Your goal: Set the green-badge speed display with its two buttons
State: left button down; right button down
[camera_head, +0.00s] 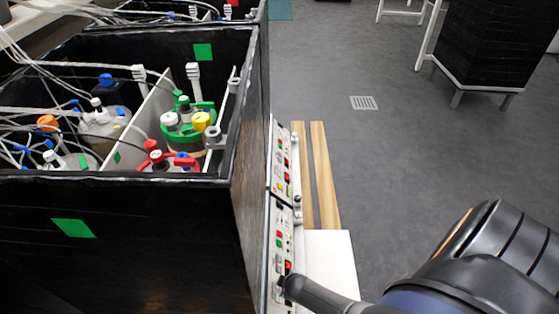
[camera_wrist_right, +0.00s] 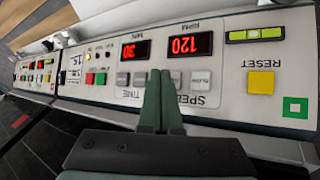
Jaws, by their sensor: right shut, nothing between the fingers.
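In the right wrist view, which shows the panel upside down, the red speed display (camera_wrist_right: 190,45) seems to read 120. Below it in the picture are two grey speed buttons; the right one (camera_wrist_right: 201,78) is clear, and the other (camera_wrist_right: 177,78) is partly hidden by my fingers. A green square badge (camera_wrist_right: 296,107) is at the panel's right end. My right gripper (camera_wrist_right: 159,75) is shut and empty, its tips in front of the panel by the left speed button; I cannot tell if they touch. My left gripper is not in view.
The time display (camera_wrist_right: 136,49) with its grey buttons, a yellow reset button (camera_wrist_right: 260,81) and a green indicator (camera_wrist_right: 256,34) are close by. In the head view, control panels (camera_head: 281,165) line the side of a black box (camera_head: 130,240) holding bottles.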

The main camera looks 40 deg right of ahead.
jog(key=shift+s+d+r+p, duration=0.2)
jog(key=shift+r+p, duration=0.15)
jog(key=shift+p, duration=0.15)
jog(key=s+d+r+p, duration=0.2)
jog(key=p, duration=0.1)
jog(key=shift+d+r, duration=0.2)
jog(key=shift+r, duration=0.1)
jog(key=shift+d, duration=0.15)
dwell(2.2)
